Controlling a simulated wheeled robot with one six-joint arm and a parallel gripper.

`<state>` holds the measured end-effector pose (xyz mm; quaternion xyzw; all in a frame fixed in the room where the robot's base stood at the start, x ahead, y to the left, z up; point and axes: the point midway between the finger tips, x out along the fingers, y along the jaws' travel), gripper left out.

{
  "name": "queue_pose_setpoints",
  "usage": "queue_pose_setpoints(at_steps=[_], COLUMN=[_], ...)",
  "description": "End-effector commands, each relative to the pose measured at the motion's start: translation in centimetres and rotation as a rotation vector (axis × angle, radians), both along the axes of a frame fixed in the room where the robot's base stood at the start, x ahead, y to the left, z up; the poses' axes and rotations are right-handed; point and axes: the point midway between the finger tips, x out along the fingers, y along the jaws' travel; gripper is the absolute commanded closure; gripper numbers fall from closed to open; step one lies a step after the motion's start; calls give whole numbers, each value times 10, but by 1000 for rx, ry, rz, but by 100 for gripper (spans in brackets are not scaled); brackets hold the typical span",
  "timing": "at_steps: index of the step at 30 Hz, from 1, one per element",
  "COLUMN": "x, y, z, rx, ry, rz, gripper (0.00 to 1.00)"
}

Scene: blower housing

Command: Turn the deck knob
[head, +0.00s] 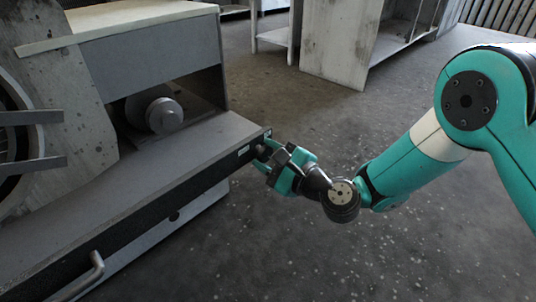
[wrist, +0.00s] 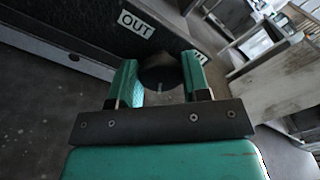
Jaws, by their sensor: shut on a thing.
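The deck knob (wrist: 161,74) is a dark round knob on the dark front face of the housing's deck. In the wrist view it sits between the two green fingers of my gripper (wrist: 160,66), which is shut on it. A pale mark shows at the knob's near edge. In the head view my gripper (head: 268,158) is at the right end of the deck's front face and mostly hides the knob. A second label (wrist: 200,57) to the right is partly hidden by a finger.
The deck (head: 190,150) runs along the left, with a bent metal handle (head: 88,275) low on its front. A round grey part (head: 164,114) sits in the housing's opening. A worn cabinet (head: 340,45) stands behind. The floor (head: 270,235) in front is clear.

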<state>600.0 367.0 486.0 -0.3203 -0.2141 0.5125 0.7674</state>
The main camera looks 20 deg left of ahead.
Motion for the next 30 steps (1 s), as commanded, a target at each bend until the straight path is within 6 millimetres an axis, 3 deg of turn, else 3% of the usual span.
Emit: queue_pose_setpoints(at_steps=[11, 30], x=[-1, -2], y=[0, 1], z=[-1, -5], rx=[-40, -257], ry=[-96, -623], rz=[1, 1], gripper=[81, 80])
